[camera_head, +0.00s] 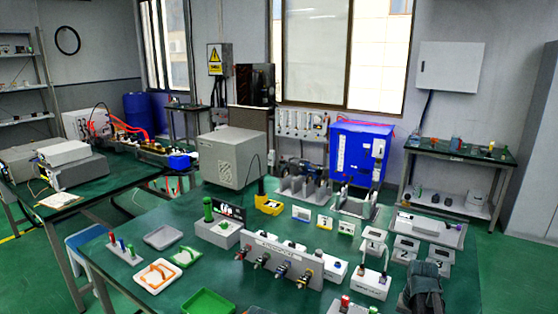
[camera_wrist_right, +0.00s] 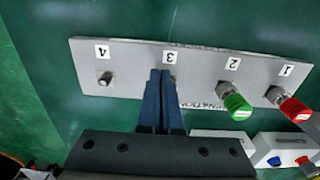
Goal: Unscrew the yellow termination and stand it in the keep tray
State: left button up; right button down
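In the right wrist view a grey termination panel (camera_wrist_right: 135,65) shows upside-down numbers. A red termination (camera_wrist_right: 294,108) is at 1, a green termination (camera_wrist_right: 237,105) at 2, and a bare connector (camera_wrist_right: 104,79) at 4. My right gripper (camera_wrist_right: 161,76) points at position 3 with its fingers close together; they hide that connector, and nothing shows between them. I see no yellow termination. In the head view my right gripper arm (camera_head: 425,285) is at the lower right, beside the panel's red (camera_head: 345,302) and green (camera_head: 373,310) caps. I cannot tell which tray is the keep tray.
A panel with several coloured connectors (camera_head: 282,258) stands mid-table. A white box (camera_head: 371,282) is close to my right arm. Open green table shows at front left.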

jog(key=shift+s, duration=0.3)
notch_tip(320, 180, up, 6)
jog(key=p, duration=0.6)
jog(key=f+b, duration=0.2)
jog(key=w+a+f+b, duration=0.1)
jog(key=f+b, duration=0.1)
jog(key=a+f+b, duration=0.1)
jog(key=f+b, duration=0.1)
jog(key=shift+w, duration=0.25)
dwell(0.5)
jog(key=shift+w+d, duration=0.15)
jog(key=shift+d, duration=0.05)
dwell(0.8)
